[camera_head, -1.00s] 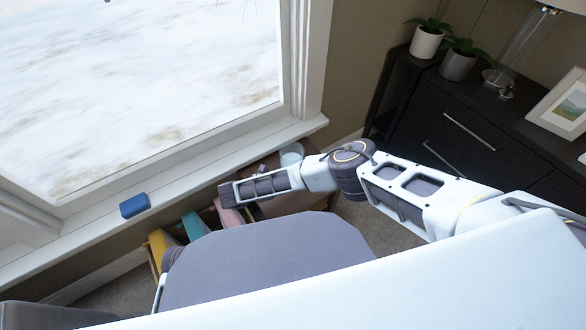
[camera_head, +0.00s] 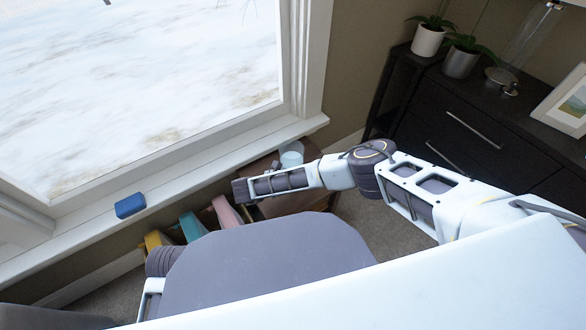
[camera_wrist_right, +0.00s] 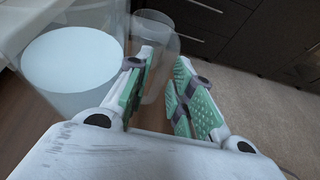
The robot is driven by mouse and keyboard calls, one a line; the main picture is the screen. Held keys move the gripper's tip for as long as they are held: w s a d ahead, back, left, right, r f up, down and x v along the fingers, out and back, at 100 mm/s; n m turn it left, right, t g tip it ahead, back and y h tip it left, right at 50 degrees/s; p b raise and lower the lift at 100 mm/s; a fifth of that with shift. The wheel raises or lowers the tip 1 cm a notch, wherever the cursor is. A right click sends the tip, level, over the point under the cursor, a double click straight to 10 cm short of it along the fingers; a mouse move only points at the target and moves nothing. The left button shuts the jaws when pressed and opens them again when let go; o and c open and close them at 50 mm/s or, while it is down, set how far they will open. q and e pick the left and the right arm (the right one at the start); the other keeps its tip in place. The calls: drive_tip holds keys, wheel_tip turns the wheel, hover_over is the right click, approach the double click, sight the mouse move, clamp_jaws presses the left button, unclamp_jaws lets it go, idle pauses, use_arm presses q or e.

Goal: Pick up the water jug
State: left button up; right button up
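The water jug (camera_wrist_right: 75,60) is clear with pale blue water in it. It fills the upper left of the right wrist view. In the head view it shows as a small pale top (camera_head: 291,157) behind my right arm, mostly hidden. A clear loop like its handle (camera_wrist_right: 160,50) stands to the right of its body. My right gripper (camera_wrist_right: 165,92) is open, with its green-padded fingers apart on either side of the loop's lower part. I see no clear contact between pads and loop. My left gripper is not in view; only part of that arm shows.
The jug stands on a brown wooden surface (camera_head: 262,166) below the window. A blue block (camera_head: 130,205) lies on the sill. Yellow, teal and pink pieces (camera_head: 227,213) stand below it. A dark cabinet (camera_head: 450,125) with plants and a picture frame is at right.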

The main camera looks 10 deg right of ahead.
idle(0.4)
clamp_jaws()
